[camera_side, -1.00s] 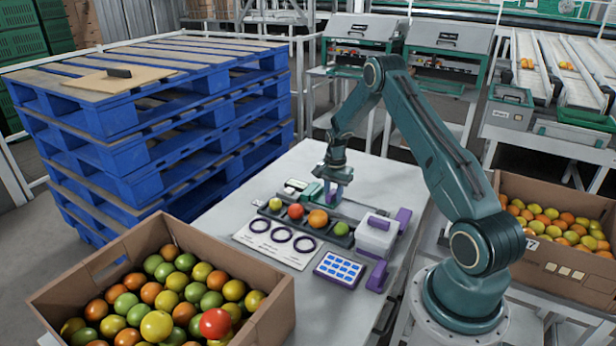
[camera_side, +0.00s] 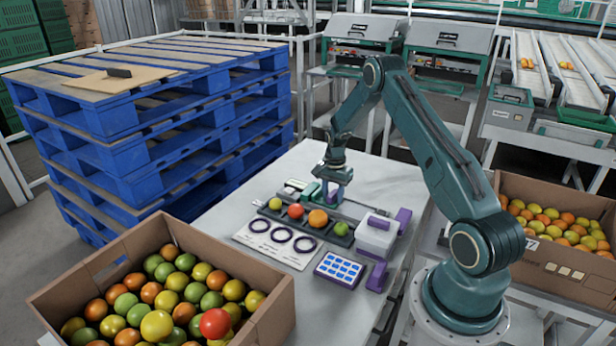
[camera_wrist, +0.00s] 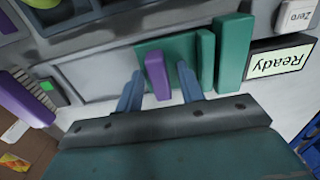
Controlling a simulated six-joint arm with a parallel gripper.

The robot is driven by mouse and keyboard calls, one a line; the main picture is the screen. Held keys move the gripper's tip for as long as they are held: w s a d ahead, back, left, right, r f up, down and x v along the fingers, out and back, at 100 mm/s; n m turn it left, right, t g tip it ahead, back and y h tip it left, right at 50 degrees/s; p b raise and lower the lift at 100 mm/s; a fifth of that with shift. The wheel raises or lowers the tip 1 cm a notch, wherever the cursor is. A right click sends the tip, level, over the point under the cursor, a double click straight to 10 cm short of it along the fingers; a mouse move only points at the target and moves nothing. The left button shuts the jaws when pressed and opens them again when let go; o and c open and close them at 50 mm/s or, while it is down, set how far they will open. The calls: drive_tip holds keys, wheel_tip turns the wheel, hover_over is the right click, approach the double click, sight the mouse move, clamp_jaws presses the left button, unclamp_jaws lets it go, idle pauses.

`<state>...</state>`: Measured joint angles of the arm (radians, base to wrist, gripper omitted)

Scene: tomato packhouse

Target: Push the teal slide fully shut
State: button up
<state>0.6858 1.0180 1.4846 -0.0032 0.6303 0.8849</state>
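The teal slide (camera_wrist: 180,50) is a flat plate with an upright purple handle (camera_wrist: 157,75) in the wrist view. A teal bar (camera_wrist: 206,60) stands at the plate's right edge, and a taller teal block (camera_wrist: 233,55) stands just right of it with a narrow gap between. My gripper (camera_wrist: 159,85) has its two blue-grey fingers apart, one on each side of the purple handle, with visible space on both sides. In the side view my gripper (camera_side: 334,185) is low over the back of the bench fixture and largely hides the slide and handle.
A "Ready" display (camera_wrist: 281,64) and a "Zero" button (camera_wrist: 298,15) lie right of the block. In the side view, a row of tomatoes (camera_side: 317,218), a ring card (camera_side: 280,240) and a white box with purple parts (camera_side: 376,235) are nearby. The bench behind is clear.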

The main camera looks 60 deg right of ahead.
sight(332, 193)
drive_tip(key=shift+f, duration=0.6)
idle(0.3)
drive_tip(key=shift+r, duration=0.15)
drive_tip(key=shift+w+r, duration=0.2)
drive_tip(key=shift+r, duration=2.1)
wheel_tip(332, 193, up, 7)
drive_tip(key=shift+r, duration=0.1)
idle(0.4)
